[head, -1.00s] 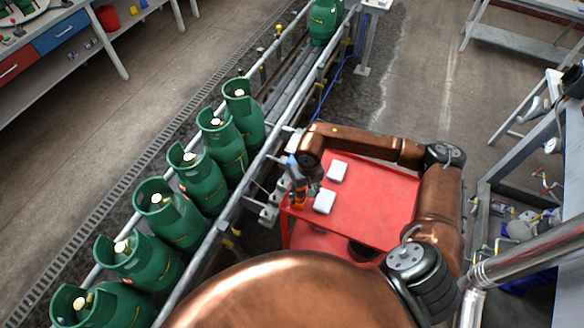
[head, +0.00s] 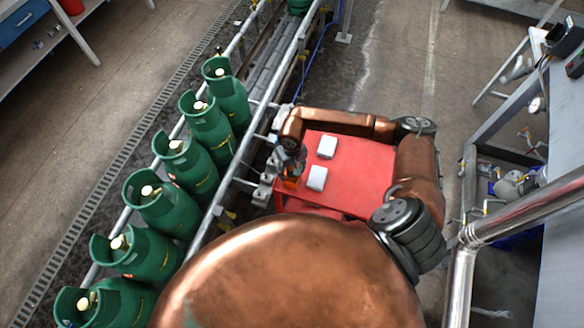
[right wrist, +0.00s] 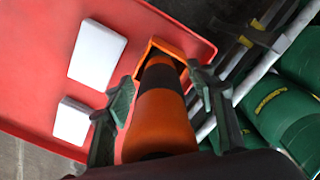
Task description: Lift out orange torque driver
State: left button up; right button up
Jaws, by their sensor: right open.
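The orange torque driver (right wrist: 163,110), with dark bands, stands in an orange square-rimmed holder (right wrist: 172,48) at the edge of the red cart top (right wrist: 40,60). My right gripper (right wrist: 161,88) is open, with one finger on each side of the driver. A gap shows between the left finger and the driver; whether the right finger touches it I cannot tell. In the head view my right gripper (head: 290,160) is over the cart's left corner, and the driver is mostly hidden by it. My left gripper is not in view.
Two white boxes (head: 327,147) (head: 317,178) lie on the cart beside the holder. A conveyor rail (head: 240,150) with several green cylinders (head: 187,163) runs close along the cart's left. A grey workbench (head: 560,220) stands at right. The right part of the cart top is clear.

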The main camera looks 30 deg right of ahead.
jog(key=shift+w+f, duration=0.1)
jog(key=c, duration=1)
grip_shut()
jog(key=shift+o, duration=1.3)
grip_release()
jog(key=c, duration=0.6)
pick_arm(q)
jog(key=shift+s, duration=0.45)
